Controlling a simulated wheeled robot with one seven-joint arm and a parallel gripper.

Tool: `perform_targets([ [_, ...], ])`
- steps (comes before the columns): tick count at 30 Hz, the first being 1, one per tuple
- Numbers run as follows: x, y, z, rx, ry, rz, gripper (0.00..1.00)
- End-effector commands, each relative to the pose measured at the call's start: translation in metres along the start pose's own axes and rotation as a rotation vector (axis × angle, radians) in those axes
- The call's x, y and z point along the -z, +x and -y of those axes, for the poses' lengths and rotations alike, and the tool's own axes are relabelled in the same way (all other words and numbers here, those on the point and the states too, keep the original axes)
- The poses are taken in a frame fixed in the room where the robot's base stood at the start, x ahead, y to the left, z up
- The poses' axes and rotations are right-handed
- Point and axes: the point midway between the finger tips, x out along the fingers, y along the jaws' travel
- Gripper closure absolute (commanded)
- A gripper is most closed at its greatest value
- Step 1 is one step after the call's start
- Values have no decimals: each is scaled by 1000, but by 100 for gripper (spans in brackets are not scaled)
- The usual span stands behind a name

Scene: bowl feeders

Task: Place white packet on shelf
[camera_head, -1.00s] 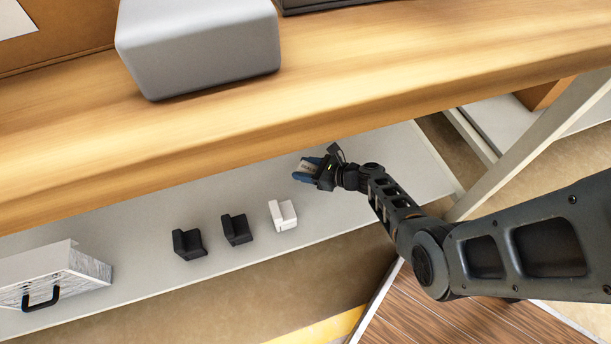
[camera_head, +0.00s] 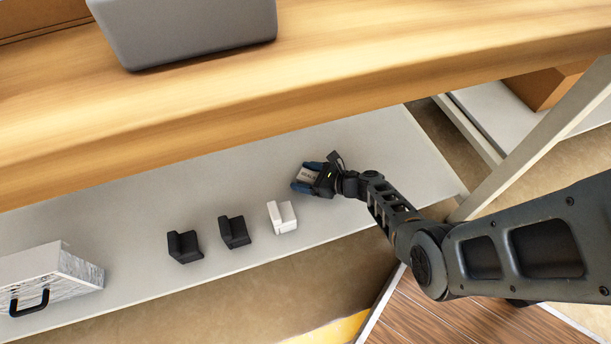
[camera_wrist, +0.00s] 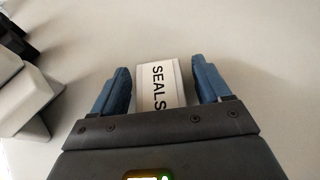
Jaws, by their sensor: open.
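The white packet (camera_wrist: 160,84), printed "SEALS", lies on the grey-white lower shelf (camera_head: 150,180). In the wrist view a gap shows between the packet and each finger. The gripper also shows in the head view (camera_head: 305,180), right of and behind the white block. The near end of the packet is hidden by the gripper body.
A white L-shaped block (camera_head: 282,218) and two black ones, one in the middle (camera_head: 234,233) and one at left (camera_head: 184,247), stand along the shelf's front. A white case (camera_head: 50,280) stands at far left. The wooden tabletop (camera_head: 330,80) overhangs the shelf and carries a grey bin (camera_head: 190,35).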

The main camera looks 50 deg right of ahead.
Motion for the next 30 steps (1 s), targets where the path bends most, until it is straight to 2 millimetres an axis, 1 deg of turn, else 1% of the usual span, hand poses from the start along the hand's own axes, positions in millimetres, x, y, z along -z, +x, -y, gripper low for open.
perform_targets([
  [5,0,0,0,0,0,0,24],
  [8,-4,-2,0,0,0,0,24],
  [11,-5,-16,0,2,2,-1,24],
  [14,-6,-35,0,4,2,-1,24],
  [18,-7,-65,1,4,2,-1,24],
  [24,-5,-100,0,3,1,-1,24],
  [27,-4,-112,0,2,1,-1,24],
  [30,-3,-118,0,0,0,-1,24],
])
